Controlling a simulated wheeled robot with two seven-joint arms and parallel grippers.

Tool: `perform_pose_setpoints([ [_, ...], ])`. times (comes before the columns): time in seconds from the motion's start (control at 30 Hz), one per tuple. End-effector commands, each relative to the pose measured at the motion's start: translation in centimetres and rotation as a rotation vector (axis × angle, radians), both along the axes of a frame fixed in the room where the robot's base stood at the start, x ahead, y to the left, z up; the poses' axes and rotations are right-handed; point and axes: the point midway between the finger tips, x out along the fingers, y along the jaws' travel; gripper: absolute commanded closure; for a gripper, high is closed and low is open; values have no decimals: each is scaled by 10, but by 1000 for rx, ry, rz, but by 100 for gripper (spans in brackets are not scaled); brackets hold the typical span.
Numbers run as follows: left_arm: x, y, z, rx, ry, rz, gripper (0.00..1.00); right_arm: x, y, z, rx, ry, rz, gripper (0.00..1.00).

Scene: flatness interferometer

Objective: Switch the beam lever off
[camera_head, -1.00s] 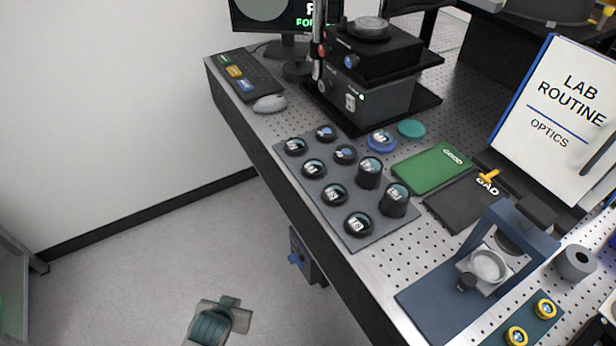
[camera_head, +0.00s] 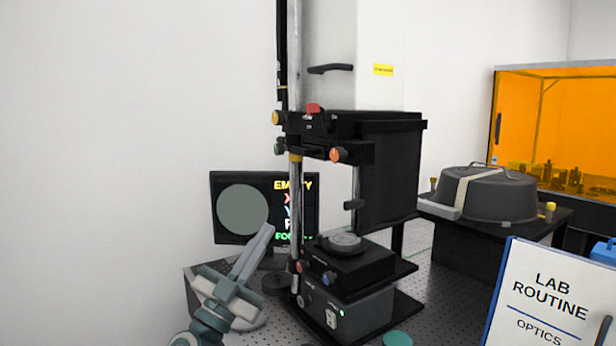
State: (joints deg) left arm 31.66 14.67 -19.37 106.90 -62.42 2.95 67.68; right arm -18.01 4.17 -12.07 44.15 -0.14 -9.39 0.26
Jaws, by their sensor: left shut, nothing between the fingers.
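The interferometer (camera_head: 391,175) stands on the bench as a tall black and white column. A small red part (camera_head: 313,109), which looks like the beam lever, sits on top of its black head; I cannot tell its position. My left gripper (camera_head: 265,232) is shut and empty, its fingers pointing up and right. In the picture it is in front of the monitor (camera_head: 228,179), below and left of the red part and apart from it. My right gripper is out of view.
Yellow (camera_head: 277,118), green (camera_head: 279,149) and orange (camera_head: 337,155) knobs stick out from the head. A round stage (camera_head: 344,242) sits on the lower unit, with a switch (camera_head: 331,318) and green light below. A sign (camera_head: 545,300) stands at right.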

Motion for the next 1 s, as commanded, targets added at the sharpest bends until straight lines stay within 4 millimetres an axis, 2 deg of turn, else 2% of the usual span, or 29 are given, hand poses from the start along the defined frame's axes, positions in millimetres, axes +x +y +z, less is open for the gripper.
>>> perform_pose_setpoints([
  [0.03, -5, -14, 30, 50, -63, -45, 100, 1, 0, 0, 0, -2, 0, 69],
  [0.1, -15, -35, 62, 129, -129, -114, 100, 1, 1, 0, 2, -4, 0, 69],
  [0.2, -28, -62, 98, 259, -200, -193, 100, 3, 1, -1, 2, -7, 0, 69],
  [0.33, -40, -90, 134, 445, -242, -261, 100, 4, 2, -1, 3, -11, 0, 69],
  [0.5, -43, -109, 170, 691, -220, -269, 100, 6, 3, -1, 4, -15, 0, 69],
  [0.67, -35, -104, 204, 890, -130, -186, 100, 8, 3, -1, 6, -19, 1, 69],
  [0.8, -26, -85, 237, 994, -21, -66, 100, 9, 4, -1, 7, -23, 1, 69],
  [1.0, -21, -55, 272, 1040, 99, 78, 100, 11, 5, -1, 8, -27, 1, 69],
])
